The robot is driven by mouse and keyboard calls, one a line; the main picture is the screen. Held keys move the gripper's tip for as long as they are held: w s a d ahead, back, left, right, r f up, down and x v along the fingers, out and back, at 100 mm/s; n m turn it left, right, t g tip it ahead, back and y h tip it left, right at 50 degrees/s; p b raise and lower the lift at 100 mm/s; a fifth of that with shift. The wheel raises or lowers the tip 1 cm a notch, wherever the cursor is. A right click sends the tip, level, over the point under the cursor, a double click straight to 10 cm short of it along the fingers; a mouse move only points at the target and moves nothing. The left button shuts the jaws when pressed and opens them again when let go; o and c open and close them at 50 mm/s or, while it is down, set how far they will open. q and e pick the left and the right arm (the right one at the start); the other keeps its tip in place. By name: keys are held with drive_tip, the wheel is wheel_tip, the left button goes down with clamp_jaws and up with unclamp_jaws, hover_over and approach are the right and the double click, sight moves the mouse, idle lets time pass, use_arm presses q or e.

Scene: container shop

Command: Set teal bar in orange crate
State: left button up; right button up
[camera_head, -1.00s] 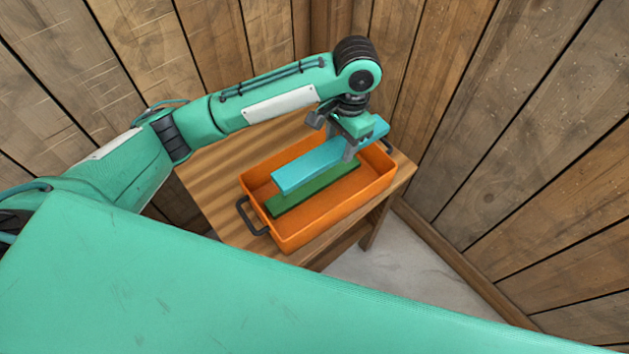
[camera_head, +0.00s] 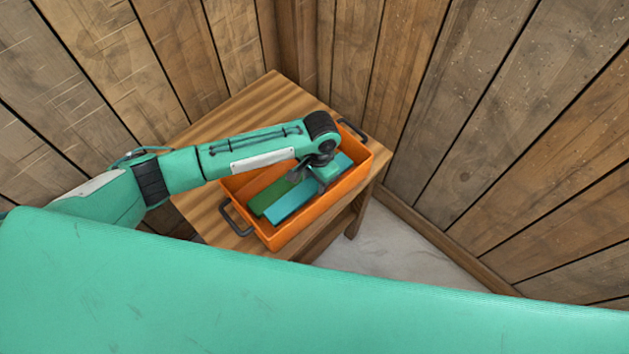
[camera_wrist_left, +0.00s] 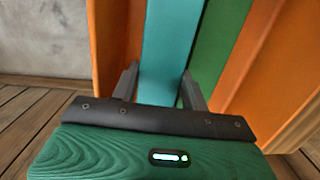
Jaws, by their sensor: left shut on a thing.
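The teal bar (camera_head: 292,202) is inside the orange crate (camera_head: 283,236), next to a dark green bar (camera_head: 266,190). The crate stands on a wooden table. My left gripper (camera_head: 318,180) is down inside the crate and shut across the teal bar. In the left wrist view the teal bar (camera_wrist_left: 170,45) runs between the two fingers of the left gripper (camera_wrist_left: 157,88). The green bar (camera_wrist_left: 218,50) lies alongside it, and the crate wall (camera_wrist_left: 112,45) shows on the other side. Whether the teal bar touches the crate floor is hard to tell. My right gripper is not in view.
The wooden table (camera_head: 235,120) has bare room behind and left of the crate. Dark handles (camera_head: 236,222) stick out at the crate's ends. Plank walls (camera_head: 480,110) close in behind and to the right. Grey floor (camera_head: 390,250) shows at right.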

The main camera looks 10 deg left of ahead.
use_arm(q)
drive_tip(key=shift+f, duration=0.75)
drive_tip(key=shift+f, duration=0.35)
drive_tip(key=shift+f, duration=0.25)
drive_tip(key=o, duration=1.2)
drive_tip(key=shift+r, duration=0.1)
drive_tip(key=r, duration=0.4)
drive_tip(key=r+b, duration=0.1)
drive_tip(key=r, duration=0.3)
drive_tip(key=w+r, duration=0.1)
drive_tip(key=r, duration=0.4)
drive_tip(key=shift+d, duration=0.35)
drive_tip(key=shift+s+f, duration=0.1)
drive_tip(key=shift+s, duration=0.05)
